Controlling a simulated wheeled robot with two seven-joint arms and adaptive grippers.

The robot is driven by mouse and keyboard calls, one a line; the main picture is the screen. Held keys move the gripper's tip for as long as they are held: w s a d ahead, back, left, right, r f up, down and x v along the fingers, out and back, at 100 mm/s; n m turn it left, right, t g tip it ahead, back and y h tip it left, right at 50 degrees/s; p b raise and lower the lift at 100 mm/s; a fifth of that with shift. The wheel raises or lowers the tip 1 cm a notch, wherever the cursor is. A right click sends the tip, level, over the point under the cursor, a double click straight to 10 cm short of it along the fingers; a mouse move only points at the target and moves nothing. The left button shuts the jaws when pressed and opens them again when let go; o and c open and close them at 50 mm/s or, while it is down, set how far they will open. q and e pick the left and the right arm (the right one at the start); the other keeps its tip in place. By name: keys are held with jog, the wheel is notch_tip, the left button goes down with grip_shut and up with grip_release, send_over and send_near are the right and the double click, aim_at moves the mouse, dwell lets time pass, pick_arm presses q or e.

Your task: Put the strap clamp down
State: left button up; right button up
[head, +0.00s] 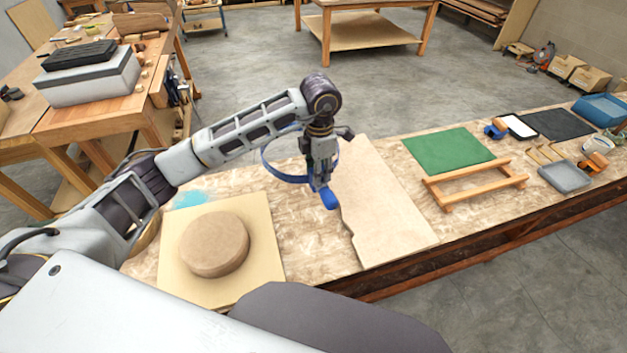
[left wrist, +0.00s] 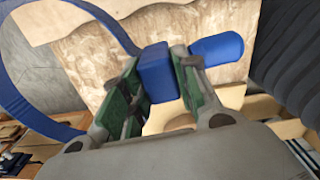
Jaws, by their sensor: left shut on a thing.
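The blue strap clamp hangs from my left gripper (head: 321,178) above the workbench. Its strap loop (head: 283,178) spreads out to the left of the gripper, and its blue handle (head: 328,199) points down. In the left wrist view the gripper (left wrist: 160,85) has its green-padded fingers shut on the clamp's blue block (left wrist: 157,72). The handle (left wrist: 217,49) sticks out to the right and the strap (left wrist: 20,95) curves away to the left. My right gripper is in neither view.
A round form (head: 214,243) stands on a square board (head: 265,272) at the bench's left. A thin pale sheet (head: 385,215) lies beneath and right of the gripper. Further right are a green mat (head: 447,152), a wooden rack (head: 480,187) and a grey tray (head: 565,177).

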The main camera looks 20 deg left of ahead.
pick_arm(q)
jog(key=shift+w+d, duration=0.1)
jog(key=shift+w, duration=0.35)
jog(key=shift+m, duration=0.3)
jog(key=shift+s+a, duration=0.1)
jog(key=shift+a, duration=0.25)
jog(key=shift+m, duration=0.3)
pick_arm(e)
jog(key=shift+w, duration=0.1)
